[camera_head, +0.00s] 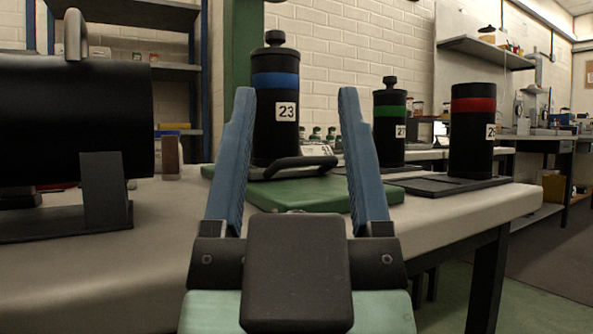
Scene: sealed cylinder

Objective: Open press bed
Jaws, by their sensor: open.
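A green press base (300,197) lies on the bench at the centre, with a green post (247,50) rising behind. A black bar handle (293,165) sits at its front, on or just above the green surface. A black cylinder with a blue band and label 23 (277,130) stands upright behind the handle. My gripper (297,95) is open and empty, its two blue fingers pointing away from me on either side of the handle in the picture. I cannot tell its distance from the handle. The gripper body hides part of the bench.
A large black horizontal cylinder (70,125) rests on a stand at the left. A green-banded cylinder (389,130) and a red-banded cylinder (472,135) stand on dark plates at the right. The bench's right edge (525,205) is clear. Shelves stand at the back left.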

